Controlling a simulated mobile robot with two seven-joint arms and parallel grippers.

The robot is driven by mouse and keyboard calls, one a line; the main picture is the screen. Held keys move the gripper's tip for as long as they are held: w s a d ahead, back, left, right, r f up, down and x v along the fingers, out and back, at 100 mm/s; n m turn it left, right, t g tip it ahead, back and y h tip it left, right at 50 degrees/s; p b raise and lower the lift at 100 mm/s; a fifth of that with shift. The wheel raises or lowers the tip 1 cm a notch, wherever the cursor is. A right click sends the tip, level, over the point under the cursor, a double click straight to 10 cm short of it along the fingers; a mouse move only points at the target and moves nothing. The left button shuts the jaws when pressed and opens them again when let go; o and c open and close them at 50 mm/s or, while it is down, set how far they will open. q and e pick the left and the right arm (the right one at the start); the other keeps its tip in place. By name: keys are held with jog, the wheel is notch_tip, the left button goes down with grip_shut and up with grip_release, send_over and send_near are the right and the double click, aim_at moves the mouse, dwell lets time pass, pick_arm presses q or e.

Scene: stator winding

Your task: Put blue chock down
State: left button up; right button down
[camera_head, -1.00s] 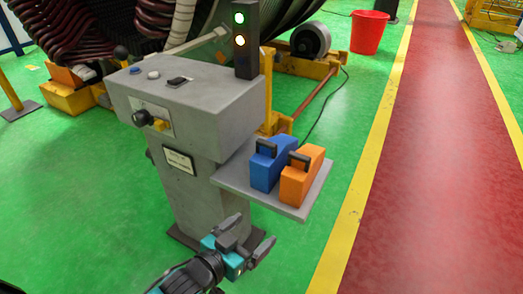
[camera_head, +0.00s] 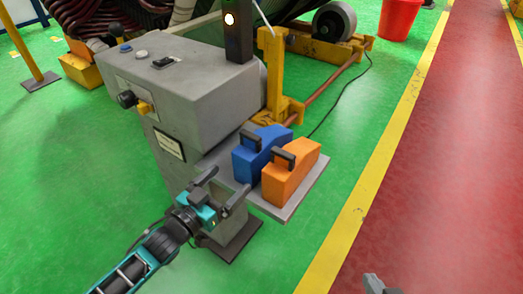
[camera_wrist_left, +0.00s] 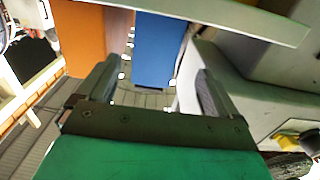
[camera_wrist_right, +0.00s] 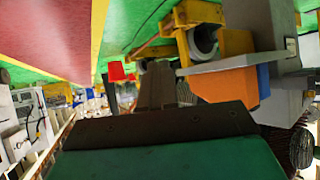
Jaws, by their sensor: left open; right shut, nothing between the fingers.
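The blue chock (camera_head: 260,150) stands on the grey side shelf (camera_head: 272,213) of the control pedestal, its black handle facing me. The orange chock (camera_head: 291,172) stands close beside it on the right. My left gripper (camera_head: 227,190) is open and empty, just short of the shelf, with its fingers toward the blue chock. In the left wrist view the blue chock (camera_wrist_left: 158,48) shows ahead between the open fingers, apart from them. My right gripper (camera_head: 376,288) barely shows at the bottom edge of the head view; it is shut and empty, with the orange chock (camera_wrist_right: 227,85) ahead in its wrist view.
The grey control pedestal (camera_head: 205,85) with buttons and a signal lamp stands left of the shelf. A yellow stand with a roller (camera_head: 334,20) is behind. A red bucket (camera_head: 398,18) is at the back. The green floor right of the shelf is clear.

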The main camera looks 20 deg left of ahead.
aim_at(239, 170)
pick_arm(q)
jog(key=b+x, duration=0.1)
jog(key=x, duration=0.3)
jog(key=shift+w, duration=0.25)
jog(key=shift+w+d, duration=0.25)
jog(key=shift+w, duration=0.2)
jog(key=x, duration=0.1)
jog(key=b+x, duration=0.1)
jog(key=x, duration=0.1)
jog(key=f+b+x, duration=0.1)
jog(key=shift+w+d, duration=0.1)
jog(key=shift+d, duration=0.3)
jog(key=shift+w+d+r, duration=0.1)
jog(key=shift+w+d, duration=0.05)
jog(key=shift+w, duration=0.25)
pick_arm(e)
jog(key=shift+w+a+f, duration=0.1)
jog(key=shift+a+f, duration=0.15)
jog(key=shift+f, duration=0.2)
jog(key=shift+w+a+f, duration=0.1)
jog(key=shift+a+f, duration=0.1)
jog(key=shift+f, duration=0.2)
pick_arm(q)
jog(key=shift+c, duration=0.4)
pick_arm(e)
jog(key=shift+r, duration=0.1)
